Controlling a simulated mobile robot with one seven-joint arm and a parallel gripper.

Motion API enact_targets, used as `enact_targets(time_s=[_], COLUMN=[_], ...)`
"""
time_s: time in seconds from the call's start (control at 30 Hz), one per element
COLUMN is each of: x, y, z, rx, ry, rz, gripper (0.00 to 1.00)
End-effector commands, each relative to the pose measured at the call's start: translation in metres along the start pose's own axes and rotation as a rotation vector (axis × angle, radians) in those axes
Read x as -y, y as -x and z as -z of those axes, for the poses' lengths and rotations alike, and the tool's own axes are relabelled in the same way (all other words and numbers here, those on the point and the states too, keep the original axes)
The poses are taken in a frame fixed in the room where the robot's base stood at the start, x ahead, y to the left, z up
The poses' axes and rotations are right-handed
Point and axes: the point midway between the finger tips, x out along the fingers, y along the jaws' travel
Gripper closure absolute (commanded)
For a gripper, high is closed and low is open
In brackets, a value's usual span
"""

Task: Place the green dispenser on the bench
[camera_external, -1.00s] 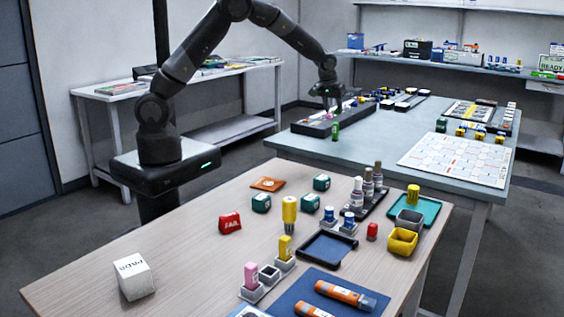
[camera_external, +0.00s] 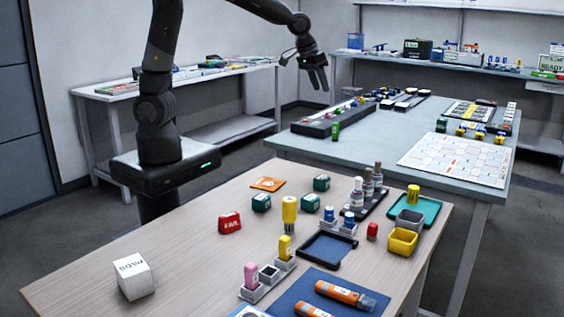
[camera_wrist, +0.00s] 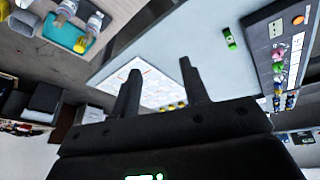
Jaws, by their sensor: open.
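The small green dispenser (camera_external: 335,131) stands on the grey-blue bench (camera_external: 375,143), near its front left edge, beside a long dark tray. In the wrist view the green dispenser (camera_wrist: 229,38) is to the upper right of the fingers, apart from them.
The long dark tray (camera_external: 318,128) with small coloured items lies along the bench's left side. A white grid sheet (camera_external: 455,158) lies at the right. A wooden table (camera_external: 185,255) with bottles, stamps and trays stands in front. The bench's front middle is clear.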

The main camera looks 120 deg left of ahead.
Motion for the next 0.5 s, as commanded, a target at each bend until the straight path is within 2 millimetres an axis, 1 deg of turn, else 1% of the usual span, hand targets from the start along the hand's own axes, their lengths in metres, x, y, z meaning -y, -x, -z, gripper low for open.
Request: enact_targets(time_s=[0.03,0.1,0.17,0.2,0.27,0.3,0.37,0.4,0.47,0.5], x=[-0.014,-0.029,-0.04,-0.045,-0.052,-0.055,-0.058,-0.058,-0.057,-0.056], y=[0.021,0.044,0.063,0.075,0.093,0.104,0.119,0.129,0.142,0.15], z=[-0.02,-0.048,-0.072,-0.089,-0.115,-0.132,-0.158,-0.175,-0.201,-0.218], rx=[0.0,0.004,0.006,0.007,0.006,0.006,0.004,0.001,-0.004,-0.008], ry=[-0.055,-0.133,-0.202,-0.249,-0.32,-0.366,-0.439,-0.487,-0.559,-0.608], rz=[-0.033,-0.072,-0.103,-0.123,-0.154,-0.173,-0.2,-0.219,-0.244,-0.261], gripper=[0.59,0.59,0.59,0.59,0.59,0.59,0.59,0.59,0.59,0.59])
